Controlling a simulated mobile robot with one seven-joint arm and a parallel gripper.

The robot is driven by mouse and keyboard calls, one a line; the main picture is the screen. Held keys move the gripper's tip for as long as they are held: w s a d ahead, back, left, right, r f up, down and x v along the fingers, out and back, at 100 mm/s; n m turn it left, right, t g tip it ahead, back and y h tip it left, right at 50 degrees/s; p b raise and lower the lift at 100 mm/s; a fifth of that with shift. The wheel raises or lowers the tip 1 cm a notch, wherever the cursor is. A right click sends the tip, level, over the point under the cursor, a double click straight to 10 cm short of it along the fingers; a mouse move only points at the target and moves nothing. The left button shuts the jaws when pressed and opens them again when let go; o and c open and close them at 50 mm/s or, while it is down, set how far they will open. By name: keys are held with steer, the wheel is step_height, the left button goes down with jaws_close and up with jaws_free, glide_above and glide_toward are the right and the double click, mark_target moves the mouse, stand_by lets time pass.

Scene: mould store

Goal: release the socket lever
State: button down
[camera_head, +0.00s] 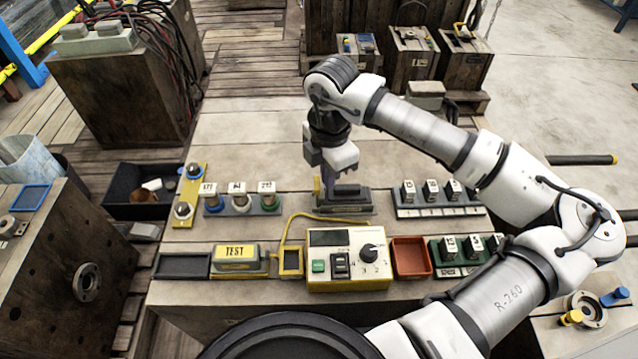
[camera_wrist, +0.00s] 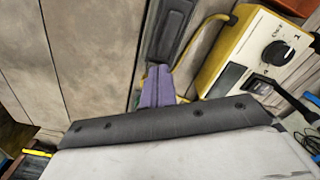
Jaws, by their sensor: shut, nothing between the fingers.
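The socket (camera_head: 345,207) is a low dark grey-green block in the middle of the bench, behind the yellow tester. A small upright yellow piece (camera_head: 317,188) stands at its left end; I cannot tell if this is the lever. My gripper (camera_head: 331,187) points down over the socket's left part, with its purple fingers shut and empty. In the wrist view the shut fingers (camera_wrist: 157,88) are at the near end of the dark socket (camera_wrist: 172,35). Contact cannot be told. The gripper body hides part of the socket.
The yellow tester (camera_head: 347,273) with a dial stands in front, its yellow cable (camera_head: 287,230) curving past the socket's left. Racks of numbered modules stand left (camera_head: 240,209) and right (camera_head: 440,211). A red tray (camera_head: 411,257) and yellow TEST block (camera_head: 236,257) flank the tester. Bench behind the socket is clear.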

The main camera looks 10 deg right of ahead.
steer(key=shift+w+a+f, duration=0.1)
steer(key=shift+a, duration=0.15)
steer(key=shift+w+a+f+b, duration=0.15)
steer(key=shift+a+f+b, duration=0.05)
steer(key=shift+a+b, duration=0.55)
steer(key=shift+a+f, duration=0.15)
steer(key=shift+a, duration=0.25)
steer(key=shift+d, duration=0.1)
steer(key=shift+d+r+b, duration=0.3)
steer(key=shift+d+b, duration=0.05)
steer(key=shift+d, duration=0.2)
steer(key=shift+r+p, duration=1.35)
steer(key=shift+r, duration=2.15)
